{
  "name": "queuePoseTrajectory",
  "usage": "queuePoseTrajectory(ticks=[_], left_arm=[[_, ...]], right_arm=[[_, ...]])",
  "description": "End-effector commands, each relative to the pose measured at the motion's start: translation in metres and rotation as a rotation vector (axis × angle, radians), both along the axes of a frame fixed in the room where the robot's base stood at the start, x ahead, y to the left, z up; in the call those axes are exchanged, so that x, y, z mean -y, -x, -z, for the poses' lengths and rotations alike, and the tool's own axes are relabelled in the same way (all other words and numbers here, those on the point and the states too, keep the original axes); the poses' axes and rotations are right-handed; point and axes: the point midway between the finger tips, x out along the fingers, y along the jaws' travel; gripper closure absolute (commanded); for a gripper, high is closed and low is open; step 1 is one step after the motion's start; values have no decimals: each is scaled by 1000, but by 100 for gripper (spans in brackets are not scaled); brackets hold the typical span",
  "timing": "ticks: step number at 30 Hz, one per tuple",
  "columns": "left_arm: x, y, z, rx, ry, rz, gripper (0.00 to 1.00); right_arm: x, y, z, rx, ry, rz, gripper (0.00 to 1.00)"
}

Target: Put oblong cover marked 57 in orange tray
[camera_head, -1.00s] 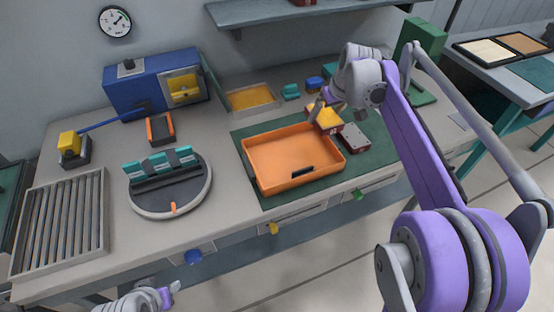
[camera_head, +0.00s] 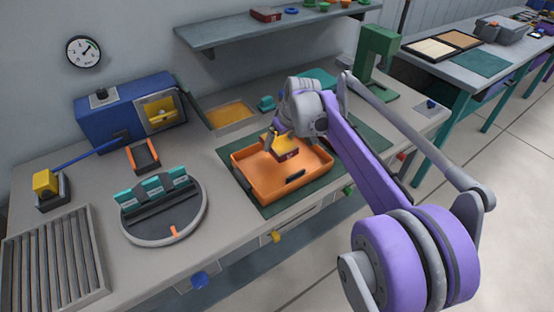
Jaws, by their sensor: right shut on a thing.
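The orange tray (camera_head: 247,182) lies on a dark green mat on the workbench. My right gripper (camera_head: 284,143) is over the back right part of the tray, pointing down. It is shut on a small oblong cover (camera_head: 287,155) with a dark red side and a yellow top. A pale mark shows on its side, too small to read. The cover is within the tray's outline; I cannot tell whether it touches the tray floor. My left gripper is not in view.
A round turntable (camera_head: 187,224) with teal-topped pieces stands left of the tray. A slatted rack (camera_head: 55,262) is at the far left. A blue machine (camera_head: 125,118) and a shallow bin (camera_head: 232,114) are behind. A green stand (camera_head: 378,58) is at the back right.

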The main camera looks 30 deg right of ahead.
Motion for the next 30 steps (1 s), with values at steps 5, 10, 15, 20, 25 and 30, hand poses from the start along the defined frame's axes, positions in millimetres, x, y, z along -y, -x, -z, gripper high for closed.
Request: queuePoseTrajectory(ticks=[5,10,15,20,25,30], left_arm=[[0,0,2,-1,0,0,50],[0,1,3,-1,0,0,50],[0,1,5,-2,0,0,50],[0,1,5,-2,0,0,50],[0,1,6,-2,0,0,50],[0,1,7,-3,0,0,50]], right_arm=[[0,0,22,1,0,0,100],[0,0,34,1,0,0,100],[0,0,57,1,0,0,100],[0,0,62,1,0,0,100],[0,0,63,1,0,0,100],[0,0,65,0,0,0,0]])
